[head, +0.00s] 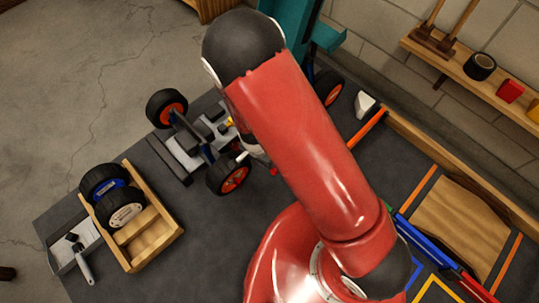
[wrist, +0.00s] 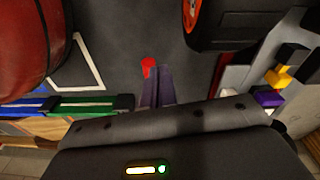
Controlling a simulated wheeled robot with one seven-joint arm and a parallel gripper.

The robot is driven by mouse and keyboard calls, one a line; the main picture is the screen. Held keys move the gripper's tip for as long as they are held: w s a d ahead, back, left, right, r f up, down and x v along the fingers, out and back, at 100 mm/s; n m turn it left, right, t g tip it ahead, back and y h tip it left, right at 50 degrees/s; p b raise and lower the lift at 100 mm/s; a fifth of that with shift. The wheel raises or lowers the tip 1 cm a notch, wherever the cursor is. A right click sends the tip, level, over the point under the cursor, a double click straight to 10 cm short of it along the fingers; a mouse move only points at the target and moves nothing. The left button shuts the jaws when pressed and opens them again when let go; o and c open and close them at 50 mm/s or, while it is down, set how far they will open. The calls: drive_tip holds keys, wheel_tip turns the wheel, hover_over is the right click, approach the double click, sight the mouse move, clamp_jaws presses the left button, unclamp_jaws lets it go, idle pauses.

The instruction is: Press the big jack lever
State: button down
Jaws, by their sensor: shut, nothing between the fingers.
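In the wrist view my gripper (wrist: 156,72) is shut and empty, its dark fingers together. A small red piece (wrist: 148,64) shows right at the fingertips. It looks like the end of the jack lever, but I cannot tell whether the fingers touch it. A small red piece (head: 274,171) also shows beside my arm in the head view. The racecar chassis (head: 188,155), grey with black tyres and orange rims, stands on the dark table. My red arm hides part of it and most of the jack area. A car wheel (wrist: 212,22) is close right of the fingers.
A wooden crate (head: 168,248) with two loose wheels stands at the lower left, beside a grey tray (head: 62,262) with a tool. A wooden shelf (head: 420,50) runs along the wall. The table (head: 205,263) is bare between crate and arm.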

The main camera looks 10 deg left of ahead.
drive_tip(key=shift+s+a+r, duration=0.35)
drive_tip(key=shift+s, duration=0.15)
drive_tip(key=shift+s+a+r, duration=0.3)
drive_tip(key=shift+s, duration=0.2)
drive_tip(key=w+d+r+n+y+p, duration=0.1)
drive_tip(key=w+d+r, duration=0.15)
drive_tip(key=r, duration=0.65)
drive_tip(key=w+d+r+t+y+p, duration=0.1)
drive_tip(key=d+r, duration=0.2)
drive_tip(key=r, duration=0.6)
drive_tip(key=w+d+r+n+y+p, duration=0.1)
drive_tip(key=w+d+r, duration=0.15)
drive_tip(key=r, duration=0.65)
drive_tip(key=s+d+r+n+t+h+p, duration=0.1)
drive_tip(key=s+d+r+t, duration=0.1)
drive_tip(key=s+d+r, duration=0.3)
drive_tip(key=s+d+r+n+t+h+p, duration=0.1)
drive_tip(key=s+d+r, duration=0.5)
drive_tip(key=d+r, duration=0.7)
drive_tip(key=shift+s+d+r+n+t+p, duration=0.3)
drive_tip(key=shift+r+n+t+p, duration=0.1)
drive_tip(key=shift+n+p, duration=0.2)
drive_tip(key=shift+a, duration=0.1)
